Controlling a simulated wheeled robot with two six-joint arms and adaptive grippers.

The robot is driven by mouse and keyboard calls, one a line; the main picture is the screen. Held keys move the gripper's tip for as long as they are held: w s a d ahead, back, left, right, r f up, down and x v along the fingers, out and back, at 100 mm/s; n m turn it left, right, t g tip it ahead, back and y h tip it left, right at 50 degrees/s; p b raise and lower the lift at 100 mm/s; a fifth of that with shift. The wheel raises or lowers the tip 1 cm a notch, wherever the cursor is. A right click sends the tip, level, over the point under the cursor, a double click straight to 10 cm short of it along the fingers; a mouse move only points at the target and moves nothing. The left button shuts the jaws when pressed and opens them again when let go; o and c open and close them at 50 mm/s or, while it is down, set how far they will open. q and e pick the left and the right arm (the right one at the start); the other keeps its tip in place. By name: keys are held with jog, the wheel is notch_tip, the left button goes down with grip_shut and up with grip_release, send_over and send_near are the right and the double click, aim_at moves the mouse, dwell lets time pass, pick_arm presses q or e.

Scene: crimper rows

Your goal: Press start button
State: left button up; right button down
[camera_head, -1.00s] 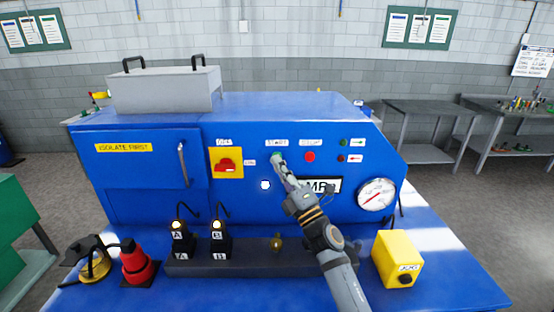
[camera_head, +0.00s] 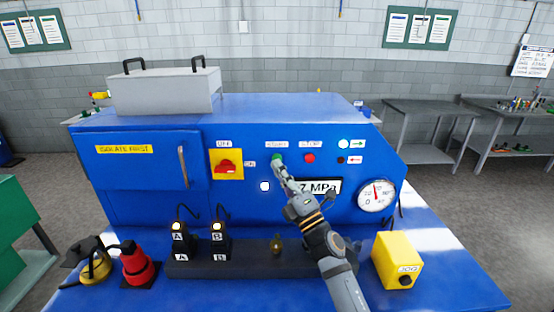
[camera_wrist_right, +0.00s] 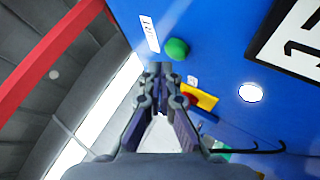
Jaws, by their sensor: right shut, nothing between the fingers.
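The green start button (camera_head: 277,159) sits on the front of the blue machine (camera_head: 230,118), under a START label (camera_head: 277,144). It also shows in the right wrist view (camera_wrist_right: 177,48). My right gripper (camera_head: 281,170) is shut and empty, with its tips just below the button. In the right wrist view the closed fingertips (camera_wrist_right: 158,68) are close to the green button, with a small gap visible in the picture. The red stop button (camera_head: 310,158) is to the right of the start button. My left gripper is not in view.
A yellow plate with a red switch (camera_head: 227,164) is left of the button. A display (camera_head: 317,186) and a gauge (camera_head: 376,195) are to the right.

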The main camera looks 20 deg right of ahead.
jog(key=shift+s, duration=0.15)
jog(key=s, duration=0.2)
jog(key=s+a+p, duration=0.1)
jog(key=s, duration=0.1)
jog(key=shift+s+a, duration=0.2)
jog(key=shift+s, duration=0.1)
dwell(0.6)
